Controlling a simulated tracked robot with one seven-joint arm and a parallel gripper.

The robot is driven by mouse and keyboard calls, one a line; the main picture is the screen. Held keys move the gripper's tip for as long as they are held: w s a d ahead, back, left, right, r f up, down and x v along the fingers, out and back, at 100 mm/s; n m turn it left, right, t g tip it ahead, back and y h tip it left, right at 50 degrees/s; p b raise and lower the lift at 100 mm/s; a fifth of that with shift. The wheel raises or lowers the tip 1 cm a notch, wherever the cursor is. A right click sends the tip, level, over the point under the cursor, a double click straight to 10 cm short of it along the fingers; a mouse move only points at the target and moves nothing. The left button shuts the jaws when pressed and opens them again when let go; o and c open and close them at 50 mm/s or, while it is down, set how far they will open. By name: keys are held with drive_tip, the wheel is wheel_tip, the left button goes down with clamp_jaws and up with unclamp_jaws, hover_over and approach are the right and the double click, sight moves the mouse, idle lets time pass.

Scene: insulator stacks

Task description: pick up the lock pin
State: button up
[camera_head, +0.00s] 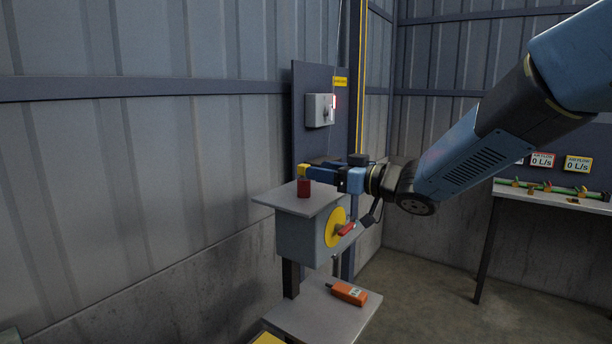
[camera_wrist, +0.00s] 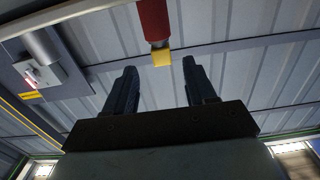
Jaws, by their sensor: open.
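The lock pin, as I take it, is a red cylinder (camera_head: 304,188) with a yellow end, standing upright on the flat top of a grey box (camera_head: 300,233). In the wrist view the pin (camera_wrist: 154,22) comes in from the top edge, its yellow end level with the gap between my fingertips. My gripper (camera_head: 313,172) reaches in from the right at the height of the yellow end. It is open, with a finger on each side in the wrist view (camera_wrist: 160,67), and holds nothing. I cannot tell whether a finger touches the pin.
The box front has a yellow disc (camera_head: 335,226) with a red handle (camera_head: 346,229). An orange device (camera_head: 348,293) lies on a lower shelf (camera_head: 318,318). A grey switch box (camera_head: 319,110) is on the panel behind. A bench (camera_head: 540,197) with gauges stands at right; floor between is clear.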

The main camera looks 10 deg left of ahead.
drive_tip(key=shift+x, duration=3.8)
drive_tip(key=shift+s+r, duration=0.2)
clamp_jaws()
